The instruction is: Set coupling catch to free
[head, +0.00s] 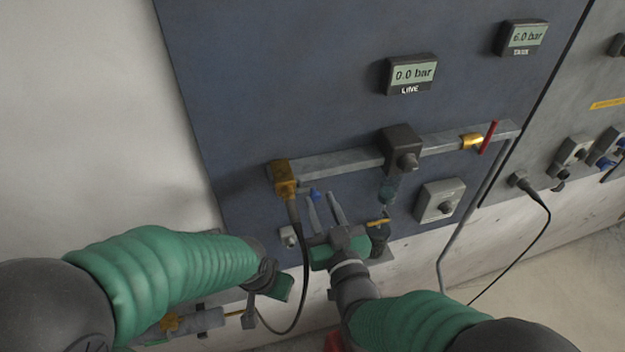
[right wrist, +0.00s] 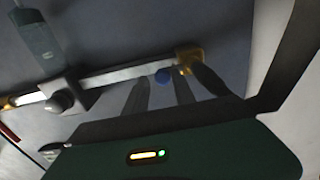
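The brass coupling (head: 285,180) is at the left end of the grey pipe, with a black hose leaving it downward. It also shows in the right wrist view (right wrist: 187,57).
The pipe (head: 340,163) carries a grey regulator block (head: 402,142) and a red-lever valve (head: 488,138). The line display (head: 411,74) reads 0.0 bar; another display (head: 524,38) reads 6.0 bar. The black hose (head: 305,250) hangs between my grippers. A grey box (head: 438,201) sits right.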

